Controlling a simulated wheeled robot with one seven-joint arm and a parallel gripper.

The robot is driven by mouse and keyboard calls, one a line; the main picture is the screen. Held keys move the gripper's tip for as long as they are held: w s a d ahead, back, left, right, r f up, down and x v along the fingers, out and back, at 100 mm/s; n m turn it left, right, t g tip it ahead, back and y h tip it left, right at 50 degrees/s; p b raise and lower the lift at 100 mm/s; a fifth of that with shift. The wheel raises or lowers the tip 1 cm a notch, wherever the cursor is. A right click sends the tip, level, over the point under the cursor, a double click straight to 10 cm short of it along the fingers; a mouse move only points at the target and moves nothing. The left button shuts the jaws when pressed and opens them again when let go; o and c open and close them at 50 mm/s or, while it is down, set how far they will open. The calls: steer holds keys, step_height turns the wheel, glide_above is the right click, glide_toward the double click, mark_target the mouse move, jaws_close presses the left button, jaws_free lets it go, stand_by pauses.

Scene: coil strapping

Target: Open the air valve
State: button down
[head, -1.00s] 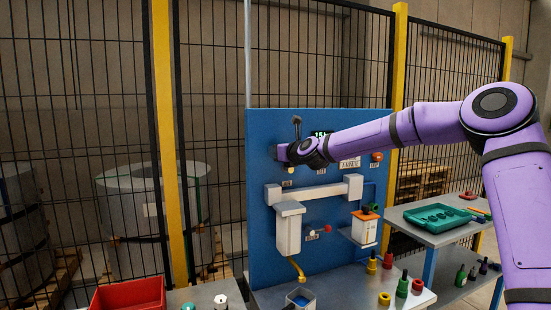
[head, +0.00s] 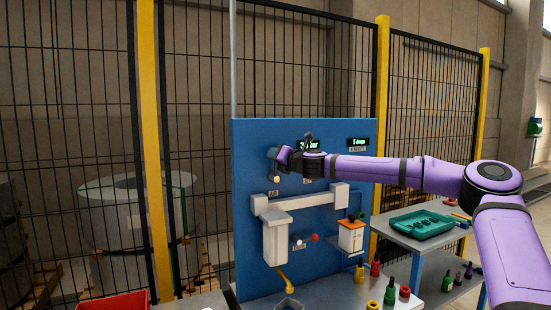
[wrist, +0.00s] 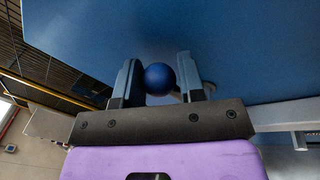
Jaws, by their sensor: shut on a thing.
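My gripper (head: 279,158) is at the upper left of the blue panel (head: 250,230), above a small label that seems to read AIR. In the wrist view its two fingers (wrist: 160,85) are shut on a round blue knob (wrist: 159,79), one finger on each side. The knob appears to be the air valve's handle; the rest of the valve is mostly hidden behind my gripper in the head view. A pale round part (head: 276,179) shows just below the fingers.
A lit bar readout (head: 309,145) is right of my gripper, partly covered by my wrist; a drops readout (head: 359,142) is farther right. Below are a white horizontal block (head: 305,200) and a white housing (head: 275,238). A green tray (head: 420,223) stands right. Wire fence (head: 80,100) is behind.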

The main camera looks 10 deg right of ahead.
steer(key=shift+f, duration=0.25)
steer(key=c, duration=0.7)
jaws_free()
steer(key=shift+c, duration=0.2)
steer(key=shift+r, duration=0.1)
steer(key=shift+s+d, duration=0.1)
steer(key=shift+s, duration=0.05)
steer(key=v, duration=1)
steer(key=shift+s, duration=0.2)
